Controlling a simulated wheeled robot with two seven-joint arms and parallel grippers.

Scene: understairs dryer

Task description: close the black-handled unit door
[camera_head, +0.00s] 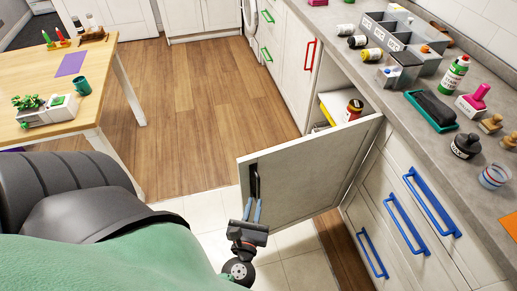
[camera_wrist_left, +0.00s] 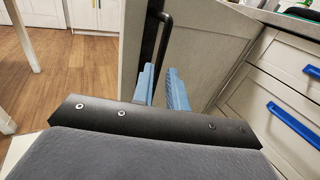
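The unit door (camera_head: 310,172) stands swung open from the counter unit, hinged on its right side in the head view. Its black handle (camera_head: 254,181) is an upright bar near the door's free left edge. It also shows in the left wrist view as a bar (camera_wrist_left: 154,38). My left gripper (camera_head: 252,211) is just below and in front of the handle. In the left wrist view its two blue fingers (camera_wrist_left: 163,87) are apart, with the handle's lower end by the left finger. Whether they touch is unclear. My right gripper is not in view.
Behind the door, the open unit holds a yellow item and a red-topped container (camera_head: 354,110). Blue-handled drawers (camera_head: 400,220) stand right of the door. The grey counter (camera_head: 390,105) carries bottles and boxes. A wooden table (camera_head: 70,105) stands left. Floor (camera_head: 200,100) between is clear.

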